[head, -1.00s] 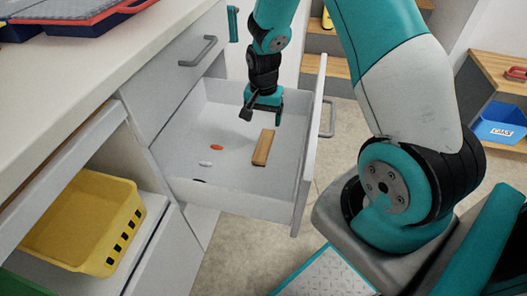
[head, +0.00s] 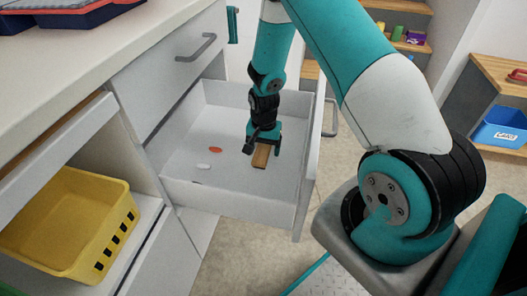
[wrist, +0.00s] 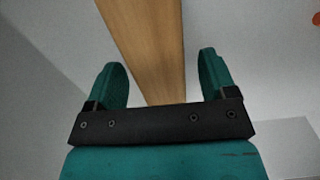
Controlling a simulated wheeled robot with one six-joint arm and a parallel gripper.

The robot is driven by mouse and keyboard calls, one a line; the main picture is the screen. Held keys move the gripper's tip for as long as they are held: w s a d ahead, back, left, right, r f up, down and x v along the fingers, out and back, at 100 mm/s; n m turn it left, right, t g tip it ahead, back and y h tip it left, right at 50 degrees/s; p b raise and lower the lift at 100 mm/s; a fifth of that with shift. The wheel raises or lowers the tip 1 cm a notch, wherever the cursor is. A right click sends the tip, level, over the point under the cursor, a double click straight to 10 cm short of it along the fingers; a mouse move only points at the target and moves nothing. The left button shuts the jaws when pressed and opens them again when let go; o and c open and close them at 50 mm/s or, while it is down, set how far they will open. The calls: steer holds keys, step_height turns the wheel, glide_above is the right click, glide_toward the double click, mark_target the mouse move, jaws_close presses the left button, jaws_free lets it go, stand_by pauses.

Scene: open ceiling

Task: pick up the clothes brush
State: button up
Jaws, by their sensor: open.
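The clothes brush (head: 261,156) is a wooden bar lying in the open white drawer (head: 183,189). My gripper (head: 264,142) points down over it, low inside the drawer, and covers its far end in the head view. In the wrist view the brush's wooden back (wrist: 148,45) runs between the two teal fingers of my gripper (wrist: 155,75). The fingers stand apart, one on each side, with gaps visible beside the wood. The brush's bristles are not visible.
An orange oval item (head: 215,150) and a small white item (head: 203,166) lie in the drawer to the left. The drawer's walls surround my gripper. A yellow bin (head: 68,225) sits on the lower left shelf.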

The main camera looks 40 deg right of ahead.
mark_target(264, 146)
steer(key=shift+r, duration=0.1)
steer(key=c, duration=1.1)
steer(key=shift+r, duration=0.1)
step_height(264, 146, up, 20)
steer(key=p, duration=0.5)
